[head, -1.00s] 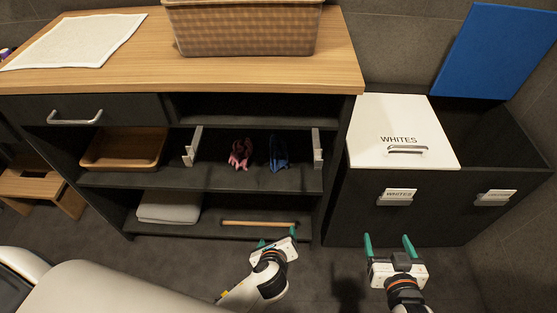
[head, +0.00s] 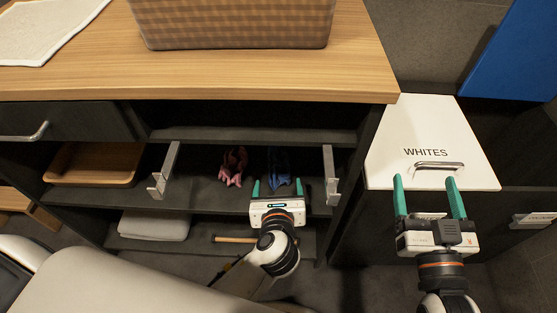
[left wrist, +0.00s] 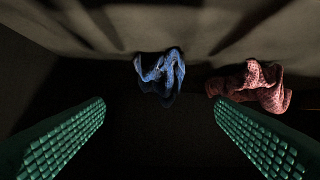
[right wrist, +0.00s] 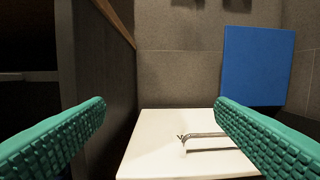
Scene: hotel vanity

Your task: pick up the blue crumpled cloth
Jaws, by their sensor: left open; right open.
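The blue crumpled cloth (head: 279,166) lies on the middle shelf of the dark unit, to the right of a pink crumpled cloth (head: 233,165). My left gripper (head: 276,188) is open and empty at the front of that shelf, just before the blue cloth, whose lower part it partly hides. In the left wrist view the blue cloth (left wrist: 161,72) is ahead, between the spread fingers and beyond their tips, with the pink cloth (left wrist: 255,88) to its right. My right gripper (head: 428,185) is open and empty before the white WHITES lid.
Metal brackets (head: 164,172) and (head: 329,176) stand at either side of the cloths. The wooden counter (head: 200,75) overhangs the shelf. A wooden tray (head: 95,165) is on the left. The white lid (head: 430,140) with its handle is at right, beside a blue panel (head: 515,55).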

